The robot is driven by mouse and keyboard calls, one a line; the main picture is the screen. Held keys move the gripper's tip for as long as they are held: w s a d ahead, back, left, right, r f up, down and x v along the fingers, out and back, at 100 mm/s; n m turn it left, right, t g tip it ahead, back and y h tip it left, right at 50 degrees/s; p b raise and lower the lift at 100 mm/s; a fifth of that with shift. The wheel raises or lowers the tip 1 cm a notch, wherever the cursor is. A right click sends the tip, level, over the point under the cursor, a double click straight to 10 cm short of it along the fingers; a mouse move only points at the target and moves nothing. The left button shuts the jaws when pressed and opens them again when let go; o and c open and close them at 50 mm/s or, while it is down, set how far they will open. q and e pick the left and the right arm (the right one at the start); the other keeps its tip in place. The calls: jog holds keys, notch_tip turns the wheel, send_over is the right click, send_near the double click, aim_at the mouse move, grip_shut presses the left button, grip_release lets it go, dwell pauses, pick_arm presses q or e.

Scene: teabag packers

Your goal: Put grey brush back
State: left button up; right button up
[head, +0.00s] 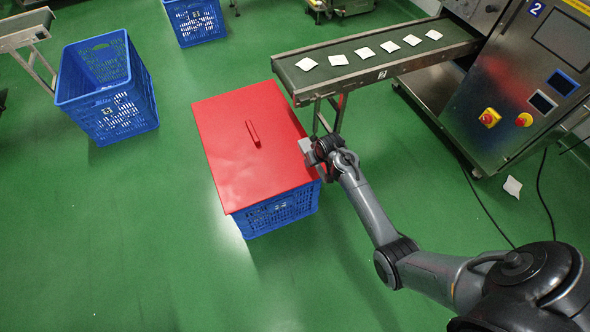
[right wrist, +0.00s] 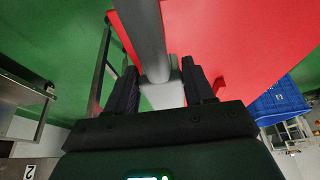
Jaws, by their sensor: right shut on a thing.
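My right gripper (head: 319,152) is beside the right edge of the red lid, near the end of the conveyor. In the right wrist view, its two dark fingers (right wrist: 163,88) are shut on the grey brush (right wrist: 149,32), whose long grey bar extends away from me over the red lid. A lighter grey block shows between the fingers. In the head view only a small pale grey part of the brush (head: 306,145) shows at the gripper. Whether it touches the lid is unclear. My left gripper is not in view.
The red lid (head: 235,165), with a raised handle, covers a blue crate (head: 285,210). Another blue crate (head: 122,108) stands at left. A white packet (head: 512,187) lies near the machine (head: 515,80). Green floor in front is clear.

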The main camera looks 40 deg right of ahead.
jog(key=w+a+f+b, duration=0.1)
jog(key=w+f, duration=0.1)
jog(key=w+a+f+b, duration=0.2)
jog(key=w, duration=0.1)
jog(key=shift+a, duration=0.2)
jog(key=shift+w+a+f+b, duration=0.2)
jog(key=shift+w+a+b, duration=0.05)
jog(key=shift+w+b, duration=0.2)
notch_tip(320, 180, down, 4)
jog(key=b, duration=0.3)
jog(key=shift+s, duration=0.1)
jog(key=o, duration=1.1)
jog(key=shift+f, duration=0.15)
